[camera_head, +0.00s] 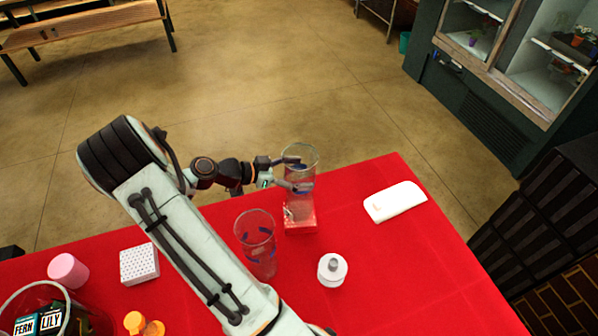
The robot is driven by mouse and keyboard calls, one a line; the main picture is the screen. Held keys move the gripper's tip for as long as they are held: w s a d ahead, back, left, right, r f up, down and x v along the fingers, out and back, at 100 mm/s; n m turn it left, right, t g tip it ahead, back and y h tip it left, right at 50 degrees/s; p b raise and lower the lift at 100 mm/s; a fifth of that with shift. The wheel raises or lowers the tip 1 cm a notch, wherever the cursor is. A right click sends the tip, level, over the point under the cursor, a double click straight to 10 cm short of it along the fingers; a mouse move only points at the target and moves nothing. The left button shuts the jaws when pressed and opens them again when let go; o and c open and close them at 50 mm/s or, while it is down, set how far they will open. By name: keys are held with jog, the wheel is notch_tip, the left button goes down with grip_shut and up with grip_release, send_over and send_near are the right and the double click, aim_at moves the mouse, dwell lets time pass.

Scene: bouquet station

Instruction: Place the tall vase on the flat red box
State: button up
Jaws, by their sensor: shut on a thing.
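A tall clear glass vase (299,205) stands upright at the far part of the red table, on or just above the flat red box (301,228). I cannot tell whether its base touches the box. My gripper (295,174) is shut on this vase near its upper part, reaching in from the left. A second clear glass vase (257,247) with blue marks stands on the table nearer to me, beside my arm.
A white perforated block (139,264), a pink cup (67,270), orange bottles (143,325) and a basket (50,313) are left. The red table (430,275) is clear at right.

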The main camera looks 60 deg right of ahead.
jog(key=shift+f, duration=0.15)
jog(key=o, duration=1.2)
jog(key=shift+f, duration=0.1)
